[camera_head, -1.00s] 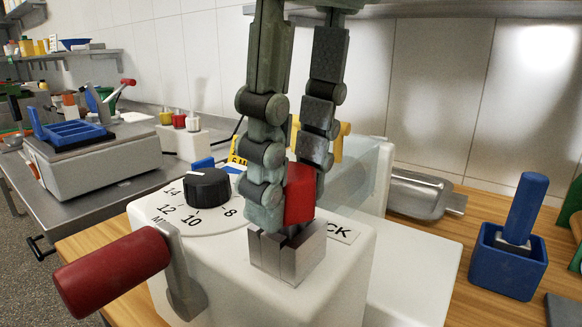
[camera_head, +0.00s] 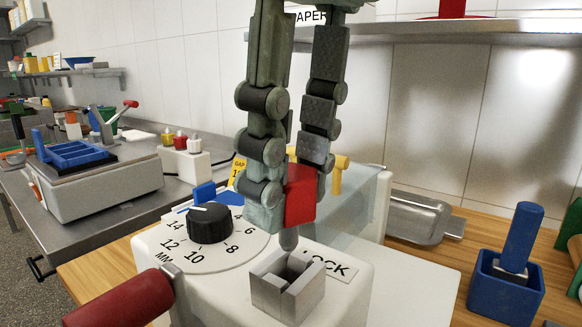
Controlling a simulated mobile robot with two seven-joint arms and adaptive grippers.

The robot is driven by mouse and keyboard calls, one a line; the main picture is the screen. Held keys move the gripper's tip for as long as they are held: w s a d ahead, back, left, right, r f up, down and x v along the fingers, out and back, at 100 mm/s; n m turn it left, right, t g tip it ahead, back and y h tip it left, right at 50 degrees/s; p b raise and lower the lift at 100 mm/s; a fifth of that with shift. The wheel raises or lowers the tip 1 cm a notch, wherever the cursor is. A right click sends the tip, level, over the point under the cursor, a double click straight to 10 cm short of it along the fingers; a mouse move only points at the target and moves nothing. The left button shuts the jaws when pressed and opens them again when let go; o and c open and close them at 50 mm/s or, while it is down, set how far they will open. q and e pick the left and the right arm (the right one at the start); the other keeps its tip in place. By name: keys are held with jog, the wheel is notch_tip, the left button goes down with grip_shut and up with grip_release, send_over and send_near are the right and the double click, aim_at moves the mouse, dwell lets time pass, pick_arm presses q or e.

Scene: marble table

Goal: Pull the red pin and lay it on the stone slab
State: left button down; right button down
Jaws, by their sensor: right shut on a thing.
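My right gripper (camera_head: 289,195) comes down from the top and is shut on the red pin (camera_head: 300,196). The pin is upright, with a red head between the fingers and a grey shaft below. Its tip shows just over the slotted metal block (camera_head: 270,292) beside the "LOCK" label; I cannot tell whether the tip is fully clear of the block. The block stands on a white machine body. I cannot make out the stone slab for certain. My left gripper is out of view.
Left of the block are a black dial knob (camera_head: 209,223) and a red-handled lever (camera_head: 122,302). A metal tray (camera_head: 420,218) and a blue holder (camera_head: 505,285) with a blue-handled tool stand to the right. A shelf (camera_head: 450,32) runs along the wall above.

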aim_at(291, 173)
jog(key=shift+r, duration=2)
